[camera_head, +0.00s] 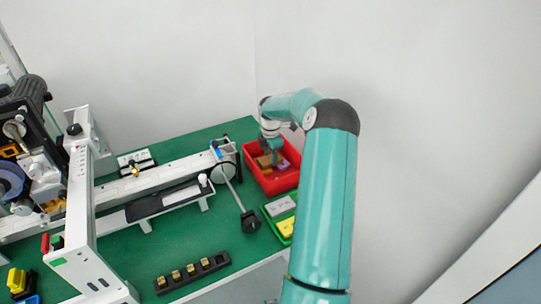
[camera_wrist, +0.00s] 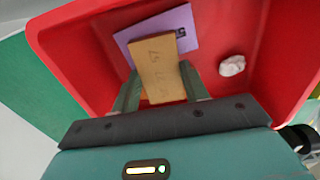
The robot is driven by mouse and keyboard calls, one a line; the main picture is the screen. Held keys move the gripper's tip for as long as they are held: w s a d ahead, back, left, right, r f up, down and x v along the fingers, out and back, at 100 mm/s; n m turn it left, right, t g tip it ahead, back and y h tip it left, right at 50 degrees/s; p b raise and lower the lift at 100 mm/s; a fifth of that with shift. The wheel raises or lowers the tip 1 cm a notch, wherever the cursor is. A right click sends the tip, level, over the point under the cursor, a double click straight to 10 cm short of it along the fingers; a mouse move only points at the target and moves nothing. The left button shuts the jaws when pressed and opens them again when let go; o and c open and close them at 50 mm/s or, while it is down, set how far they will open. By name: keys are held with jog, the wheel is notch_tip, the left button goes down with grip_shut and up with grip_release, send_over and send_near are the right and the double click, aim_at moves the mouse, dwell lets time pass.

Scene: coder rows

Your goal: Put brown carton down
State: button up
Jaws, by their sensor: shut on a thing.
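The brown carton (camera_wrist: 161,72) is between the two fingers of my gripper (camera_wrist: 160,92) in the wrist view, with dark writing on its face. My gripper is shut on it. The carton shows in the head view as a small brown patch (camera_head: 264,161) in the red bin (camera_head: 272,184). In the wrist view the red bin (camera_wrist: 75,40) surrounds the carton and my fingertips. Whether the carton touches the bin's floor cannot be told.
A purple card or packet (camera_wrist: 175,22) lies in the bin behind the carton, and a crumpled white piece (camera_wrist: 232,66) lies to the right. A green tray (camera_head: 270,211) with white and yellow items stands in front of the bin. A conveyor machine (camera_head: 150,183) is to the left.

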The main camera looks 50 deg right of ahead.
aim_at(270, 159)
jog(key=shift+f, duration=0.15)
jog(key=o, duration=0.7)
notch_tip(270, 159, up, 13)
jog(key=shift+f, duration=0.2)
